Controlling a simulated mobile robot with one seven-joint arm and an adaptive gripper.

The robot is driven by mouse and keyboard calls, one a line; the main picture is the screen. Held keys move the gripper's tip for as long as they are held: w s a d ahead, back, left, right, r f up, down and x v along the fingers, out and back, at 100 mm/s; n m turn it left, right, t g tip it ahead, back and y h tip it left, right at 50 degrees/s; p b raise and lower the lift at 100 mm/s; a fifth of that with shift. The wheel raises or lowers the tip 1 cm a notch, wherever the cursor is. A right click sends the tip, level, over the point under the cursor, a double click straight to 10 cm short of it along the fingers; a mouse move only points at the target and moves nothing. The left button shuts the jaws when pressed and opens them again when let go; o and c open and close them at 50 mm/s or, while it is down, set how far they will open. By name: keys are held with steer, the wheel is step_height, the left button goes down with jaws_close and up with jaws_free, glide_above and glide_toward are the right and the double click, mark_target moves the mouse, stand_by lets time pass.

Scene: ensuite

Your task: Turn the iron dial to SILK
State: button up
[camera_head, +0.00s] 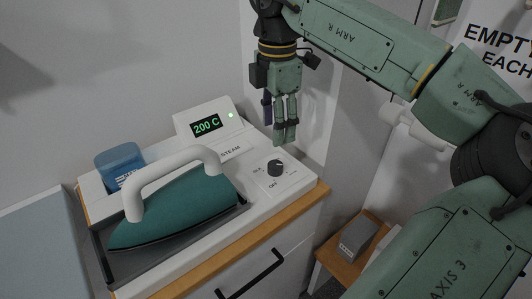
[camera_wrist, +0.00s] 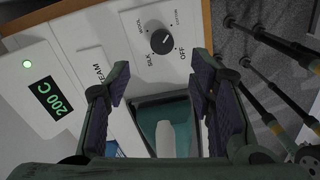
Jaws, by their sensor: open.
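The iron dial (camera_head: 276,168) is a round black knob on the right part of the white iron station (camera_head: 300,182). In the wrist view the dial (camera_wrist: 162,41) sits at the top, with printed labels around it. I read SILK below left of it and OFF below right. A light pointer mark shows on the knob, but I cannot tell exactly which label it faces. My gripper (camera_head: 284,137) hangs fingers down above and beside the dial, apart from it. In the wrist view my gripper (camera_wrist: 164,85) is open and empty.
A teal iron (camera_head: 178,207) with a white handle rests in the dark tray left of the dial. A tilted display (camera_head: 206,125) reads 200 C, with a green light. A blue tank (camera_head: 120,164) stands behind the iron. A grey box (camera_head: 357,236) sits on a low wooden surface at right.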

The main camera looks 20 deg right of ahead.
mark_target(275, 164)
step_height(275, 164, down, 10)
steer(key=shift+s+f+b, duration=0.1)
steer(key=shift+s+b, duration=0.05)
steer(key=shift+b, duration=0.4)
steer(key=c, duration=1.2)
steer(key=shift+o, duration=0.2)
